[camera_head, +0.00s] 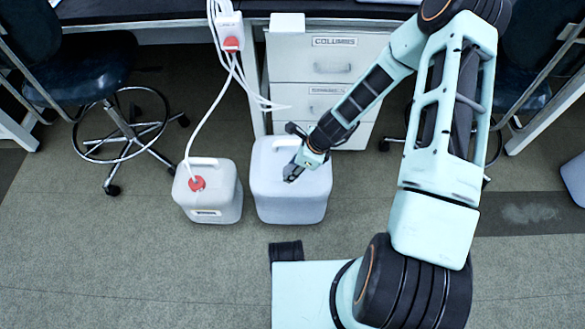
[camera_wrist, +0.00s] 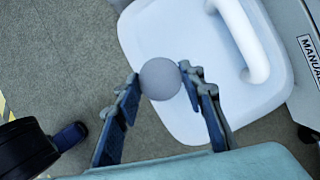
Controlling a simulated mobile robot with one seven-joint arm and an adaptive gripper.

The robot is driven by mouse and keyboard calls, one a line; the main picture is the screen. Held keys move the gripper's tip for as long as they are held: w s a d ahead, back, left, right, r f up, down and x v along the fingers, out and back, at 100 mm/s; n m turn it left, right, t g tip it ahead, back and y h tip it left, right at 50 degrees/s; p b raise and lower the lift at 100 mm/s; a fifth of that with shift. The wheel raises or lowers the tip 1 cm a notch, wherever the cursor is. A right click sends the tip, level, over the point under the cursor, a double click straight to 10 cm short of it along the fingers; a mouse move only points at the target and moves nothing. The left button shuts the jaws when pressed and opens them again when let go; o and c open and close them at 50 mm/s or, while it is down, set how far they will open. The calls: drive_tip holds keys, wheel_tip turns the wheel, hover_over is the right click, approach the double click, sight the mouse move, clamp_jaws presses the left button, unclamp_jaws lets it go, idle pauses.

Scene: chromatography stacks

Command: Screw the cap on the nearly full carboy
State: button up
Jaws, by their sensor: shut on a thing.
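A large white carboy (camera_head: 290,205) with a handle on top stands on the floor below the bench, and its top fills much of the wrist view (camera_wrist: 165,38). My gripper (camera_head: 292,174) is over the front of its top. In the wrist view my gripper (camera_wrist: 160,82) has its two fingers on either side of a round grey cap (camera_wrist: 160,79), shut on it. The cap overlaps the carboy's left front edge in that view. The neck is hidden, and I cannot tell whether the cap touches it. The liquid level does not show.
A smaller white carboy (camera_head: 208,207) with a red cap (camera_head: 197,183) and a white tube stands close on the left. Drawers (camera_head: 333,60) stand behind. Stools (camera_head: 75,80) are at the sides.

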drive_tip(key=shift+f, duration=0.2)
drive_tip(key=shift+f+b, duration=0.4)
drive_tip(key=shift+b, duration=0.05)
drive_tip(key=o, duration=1)
drive_tip(key=shift+c, duration=0.2)
